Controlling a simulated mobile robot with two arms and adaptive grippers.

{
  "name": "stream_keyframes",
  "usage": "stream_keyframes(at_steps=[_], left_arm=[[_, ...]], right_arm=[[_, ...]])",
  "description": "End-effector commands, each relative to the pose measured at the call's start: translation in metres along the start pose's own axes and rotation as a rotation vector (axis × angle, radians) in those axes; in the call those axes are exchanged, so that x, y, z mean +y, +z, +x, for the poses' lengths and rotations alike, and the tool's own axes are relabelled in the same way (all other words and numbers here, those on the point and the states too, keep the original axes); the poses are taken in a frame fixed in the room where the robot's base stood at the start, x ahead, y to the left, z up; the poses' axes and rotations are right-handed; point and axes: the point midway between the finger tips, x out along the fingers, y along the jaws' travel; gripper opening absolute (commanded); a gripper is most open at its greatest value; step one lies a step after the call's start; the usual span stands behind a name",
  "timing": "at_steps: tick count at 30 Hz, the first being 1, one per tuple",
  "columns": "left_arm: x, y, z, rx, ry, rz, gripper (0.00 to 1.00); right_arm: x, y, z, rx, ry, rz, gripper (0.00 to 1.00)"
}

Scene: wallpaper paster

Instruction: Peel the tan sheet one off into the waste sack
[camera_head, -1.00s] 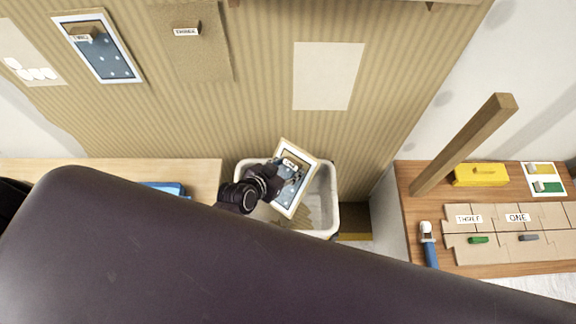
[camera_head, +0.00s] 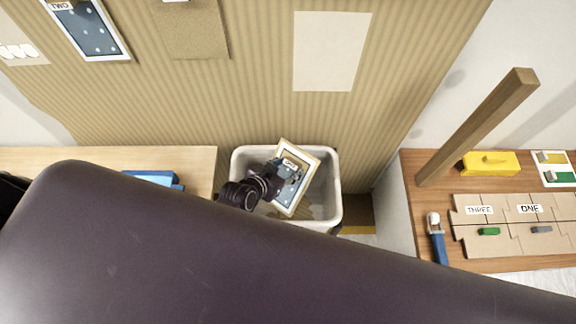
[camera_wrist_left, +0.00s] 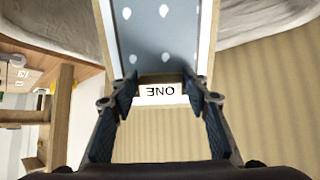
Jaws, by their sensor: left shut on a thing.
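My left gripper (camera_head: 282,178) is shut on the sheet labelled ONE (camera_head: 289,196), a blue panel with pale dots and a tan border. In the left wrist view the gripper (camera_wrist_left: 160,88) pinches the sheet (camera_wrist_left: 157,40) at its tab, just by the ONE label. The sheet hangs tilted over the mouth of the waste sack (camera_head: 334,190), a pale, open-topped container below the wall. I cannot tell how far the sheet reaches inside. My right gripper is not in view.
A blank pale patch (camera_head: 330,50), a tan sheet (camera_head: 192,28) and a dotted sheet TWO (camera_head: 90,30) are on the striped wall. A wooden table (camera_head: 415,205) at right carries a post (camera_head: 478,128), a yellow box (camera_head: 490,163) and label boards. A bench (camera_head: 195,165) stands at left.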

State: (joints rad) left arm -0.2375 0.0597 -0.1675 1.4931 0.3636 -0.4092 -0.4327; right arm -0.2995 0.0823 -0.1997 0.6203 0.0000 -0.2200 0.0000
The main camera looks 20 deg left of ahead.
Motion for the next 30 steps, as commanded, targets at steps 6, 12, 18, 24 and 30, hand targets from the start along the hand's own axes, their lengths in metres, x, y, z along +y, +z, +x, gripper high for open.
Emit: stream_keyframes(at_steps=[6,12,18,24,30], left_arm=[[0.0,0.0,0.0,0.001,0.0,0.0,0.18],[0.0,0.0,0.0,0.001,0.0,0.0,0.6],[0.0,0.0,0.0,0.001,0.0,0.0,0.63],[0.0,0.0,-0.004,0.0,0.0,0.0,0.63],[0.0,0.001,-0.028,0.0,-0.001,0.002,0.63]], right_arm=[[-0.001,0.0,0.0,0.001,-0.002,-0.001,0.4],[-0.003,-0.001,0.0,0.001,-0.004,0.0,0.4],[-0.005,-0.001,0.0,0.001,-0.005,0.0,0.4],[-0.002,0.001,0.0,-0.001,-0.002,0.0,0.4],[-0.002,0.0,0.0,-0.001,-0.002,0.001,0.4]])
